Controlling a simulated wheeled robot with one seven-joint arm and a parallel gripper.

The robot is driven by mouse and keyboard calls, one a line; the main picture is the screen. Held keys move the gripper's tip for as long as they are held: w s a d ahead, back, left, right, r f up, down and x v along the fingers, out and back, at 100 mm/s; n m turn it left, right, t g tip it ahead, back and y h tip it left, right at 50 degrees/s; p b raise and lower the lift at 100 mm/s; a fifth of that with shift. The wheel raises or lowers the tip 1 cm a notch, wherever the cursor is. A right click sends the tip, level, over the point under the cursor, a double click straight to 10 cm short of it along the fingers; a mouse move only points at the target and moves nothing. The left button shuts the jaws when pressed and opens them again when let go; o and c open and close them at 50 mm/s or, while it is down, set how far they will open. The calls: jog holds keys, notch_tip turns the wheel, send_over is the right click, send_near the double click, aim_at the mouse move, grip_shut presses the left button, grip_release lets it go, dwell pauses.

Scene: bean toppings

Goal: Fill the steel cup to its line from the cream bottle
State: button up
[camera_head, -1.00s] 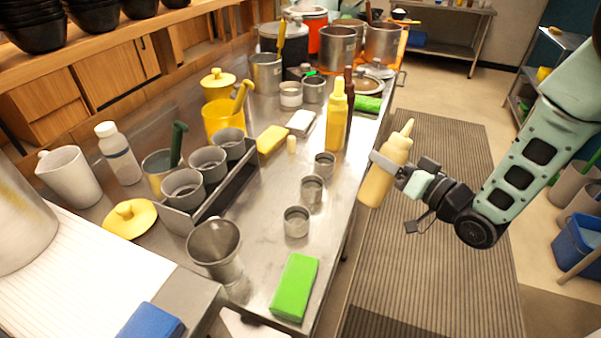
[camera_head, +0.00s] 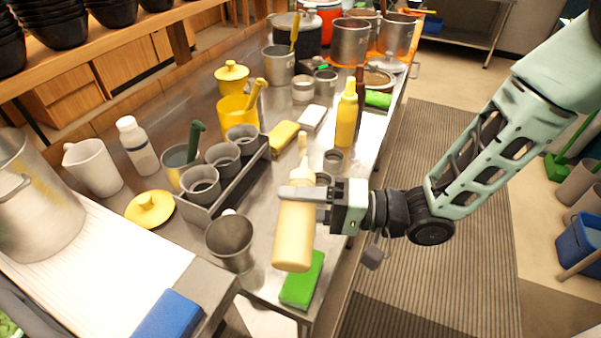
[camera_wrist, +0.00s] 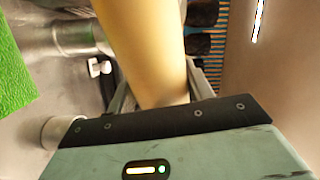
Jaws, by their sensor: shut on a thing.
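My gripper (camera_head: 302,193) is shut on the cream bottle (camera_head: 294,240), which stands nearly upright with its nozzle up. The bottle also fills the middle of the wrist view (camera_wrist: 150,45). A tapered steel cup (camera_head: 229,241) stands on the steel table just left of the bottle, apart from it in the picture, its mouth up. Small steel cups stand behind the bottle: one (camera_head: 334,160) is clear, another (camera_head: 323,179) is partly covered by my gripper. I cannot tell which cup has the line; no line is visible.
A green sponge (camera_head: 303,280) lies at the table's near edge, partly behind the bottle. A rack (camera_head: 228,189) with grey cups, a yellow lid (camera_head: 150,208) and a yellow bottle (camera_head: 346,115) stand around. The floor mat (camera_head: 440,270) to the right is clear.

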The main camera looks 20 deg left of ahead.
jog(key=shift+s+d+r+m+p, duration=0.15)
jog(key=shift+s+m+p, duration=0.1)
jog(key=shift+m, duration=0.3)
jog(key=shift+s+a+r+m+p, duration=0.1)
jog(key=shift+s+m+p, duration=0.15)
jog(key=shift+m, duration=0.3)
jog(key=m+p, duration=0.2)
jog(key=m, duration=0.1)
jog(key=w+r+m+p, duration=0.1)
jog(key=m, duration=0.1)
jog(key=shift+w+m+p, duration=0.4)
jog(key=shift+m+p, duration=0.35)
jog(key=shift+m, duration=0.15)
jog(key=m, duration=0.1)
jog(key=w+p, duration=0.1)
jog(key=m, duration=0.1)
jog(key=shift+w+a+f+m, duration=0.25)
jog(key=shift+w+f+m, duration=0.05)
jog(key=shift+w, duration=0.05)
jog(key=m, duration=0.1)
jog(key=w+m+p, duration=0.1)
jog(key=w+f+m, duration=0.1)
jog(key=m, duration=0.1)
jog(key=shift+w+a, duration=0.15)
jog(key=shift+a, duration=0.2)
jog(key=c, duration=0.6)
dwell(3.5)
